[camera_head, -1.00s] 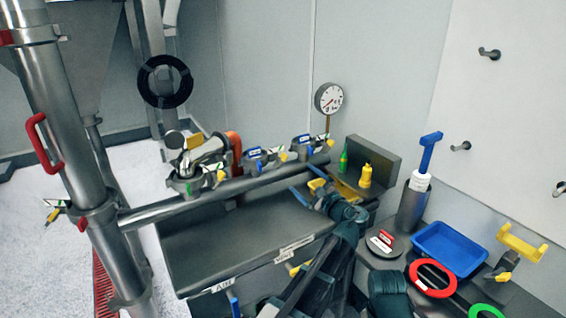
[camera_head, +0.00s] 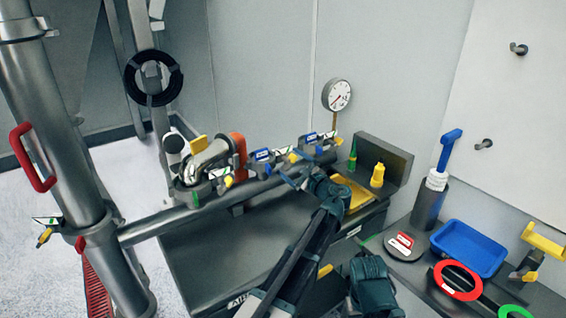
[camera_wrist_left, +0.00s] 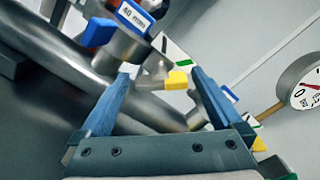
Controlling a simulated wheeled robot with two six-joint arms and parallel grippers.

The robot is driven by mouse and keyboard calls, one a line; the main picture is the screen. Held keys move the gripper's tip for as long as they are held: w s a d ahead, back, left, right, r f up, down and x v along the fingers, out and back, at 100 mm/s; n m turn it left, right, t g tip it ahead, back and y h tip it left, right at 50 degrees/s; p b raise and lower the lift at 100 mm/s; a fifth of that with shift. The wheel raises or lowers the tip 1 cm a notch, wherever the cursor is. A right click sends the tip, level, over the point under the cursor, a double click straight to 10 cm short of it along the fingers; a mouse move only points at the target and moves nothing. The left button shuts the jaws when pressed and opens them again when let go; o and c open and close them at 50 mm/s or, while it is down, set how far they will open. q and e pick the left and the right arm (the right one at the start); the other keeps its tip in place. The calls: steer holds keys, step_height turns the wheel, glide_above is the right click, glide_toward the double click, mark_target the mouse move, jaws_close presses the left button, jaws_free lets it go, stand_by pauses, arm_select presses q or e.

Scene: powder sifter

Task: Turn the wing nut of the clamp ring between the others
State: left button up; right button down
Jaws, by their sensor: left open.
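Three clamp rings sit along the steel pipe (camera_head: 160,228). The middle clamp ring (camera_head: 263,165) has a blue-and-white tag and a yellow wing nut (camera_head: 293,157). The left clamp ring (camera_head: 195,190) is at the pipe's bend, and the right clamp ring (camera_head: 315,145) is near the gauge. My left gripper (camera_head: 292,180) is open just in front of the middle ring. In the left wrist view, the yellow wing nut (camera_wrist_left: 176,80) appears between the blue fingers of the left gripper (camera_wrist_left: 165,75); contact cannot be told.
A pressure gauge (camera_head: 336,95) stands behind the right ring. Green (camera_head: 352,160) and yellow (camera_head: 377,175) bottles stand by a dark upright panel. A blue tray (camera_head: 468,248), a red ring (camera_head: 458,281) and a blue-handled tool (camera_head: 449,150) are at the right.

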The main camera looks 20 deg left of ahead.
arm_select(q)
steer(key=c, duration=1.3)
steer(key=n, duration=0.4)
steer(key=shift+n, duration=0.3)
steer(key=n, duration=0.4)
steer(key=shift+s+f+n, duration=0.1)
steer(key=shift+n, duration=0.2)
steer(key=n, duration=0.4)
steer(key=shift+n, duration=2)
